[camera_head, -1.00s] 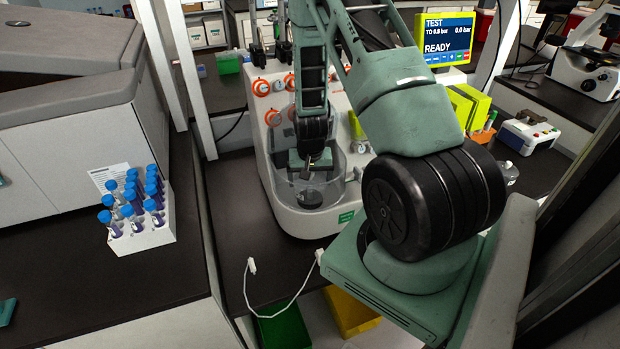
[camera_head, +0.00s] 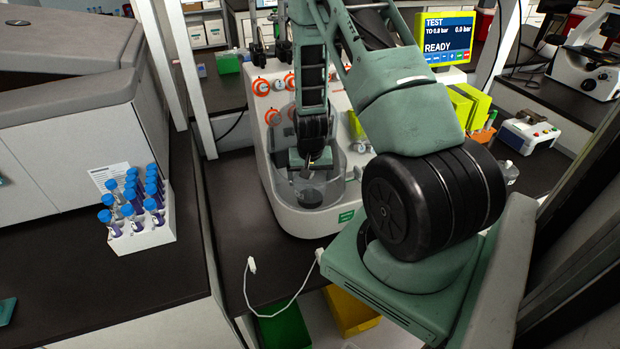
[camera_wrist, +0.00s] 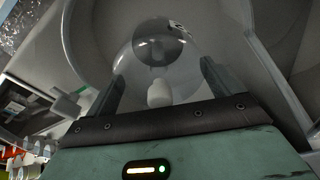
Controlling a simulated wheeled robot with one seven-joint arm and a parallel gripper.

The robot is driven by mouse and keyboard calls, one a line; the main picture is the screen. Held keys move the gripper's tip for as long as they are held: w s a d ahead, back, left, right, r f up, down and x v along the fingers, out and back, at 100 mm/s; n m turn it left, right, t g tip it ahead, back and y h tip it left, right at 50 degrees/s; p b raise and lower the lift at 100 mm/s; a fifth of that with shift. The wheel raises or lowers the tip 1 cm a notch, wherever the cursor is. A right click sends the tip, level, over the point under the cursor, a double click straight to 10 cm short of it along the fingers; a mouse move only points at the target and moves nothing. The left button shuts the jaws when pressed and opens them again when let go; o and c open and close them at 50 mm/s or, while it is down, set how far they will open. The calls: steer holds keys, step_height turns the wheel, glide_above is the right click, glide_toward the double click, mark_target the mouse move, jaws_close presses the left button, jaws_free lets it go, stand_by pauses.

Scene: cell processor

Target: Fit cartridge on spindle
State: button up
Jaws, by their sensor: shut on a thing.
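My gripper (camera_head: 310,162) hangs down inside the open, round front bay of the machine. In the wrist view its two fingers (camera_wrist: 161,72) stand apart, one on each side of a clear, round-walled thing, which I take for the cartridge (camera_wrist: 190,85). The gripper is shut on it. A pale rounded knob (camera_wrist: 158,93) shows between the fingers. Beyond it is a dark glossy disc (camera_wrist: 160,42); a dark round part (camera_head: 310,198) also shows low in the bay in the head view. The spindle is not clearly visible, and I cannot tell whether the cartridge touches it.
The machine's pale body (camera_head: 300,222) surrounds the gripper, with orange-ringed knobs (camera_head: 262,87) behind. A screen (camera_head: 444,40) reads READY. A rack of blue-capped tubes (camera_head: 150,236) stands left. A white cable (camera_head: 282,305) lies in front.

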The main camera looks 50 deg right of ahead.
steer(key=shift+r+p, duration=0.5)
steer(key=shift+r, duration=0.35)
steer(key=shift+f+b, duration=1.5)
steer(key=shift+f, duration=0.05)
stand_by(1.3)
steer(key=o, duration=1.4)
steer(key=shift+o, duration=0.2)
steer(key=shift+r, duration=0.15)
step_height(320, 180, up, 17)
steer(key=s+a+b, duration=0.1)
steer(key=a+b, duration=0.1)
steer(key=shift+s, duration=0.35)
